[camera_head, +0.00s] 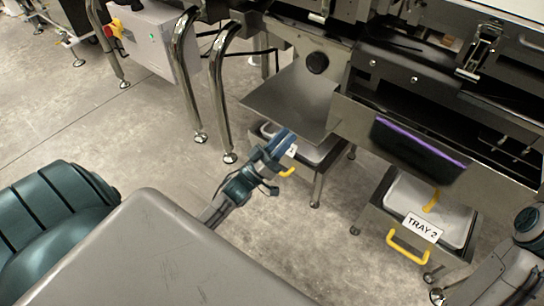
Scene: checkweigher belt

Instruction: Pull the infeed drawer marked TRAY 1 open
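The left infeed drawer (325,152) sits under the machine, low and behind my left gripper. A light grey lid or tray shows in it. Its label is mostly covered by my gripper, so I cannot read TRAY 1. A bit of a yellow handle (288,172) shows just below the gripper. My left gripper (284,149) is in front of this drawer and overlaps it in the picture. I cannot tell whether it touches the handle or whether its fingers are apart. My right arm enters at the lower right, with its gripper out of view.
A second drawer marked TRAY 2 (422,227), with a yellow handle (408,247), stands to the right. A sloped metal plate (292,100) hangs above the left drawer. Metal legs (218,95) stand to its left. The concrete floor (300,240) in front is clear.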

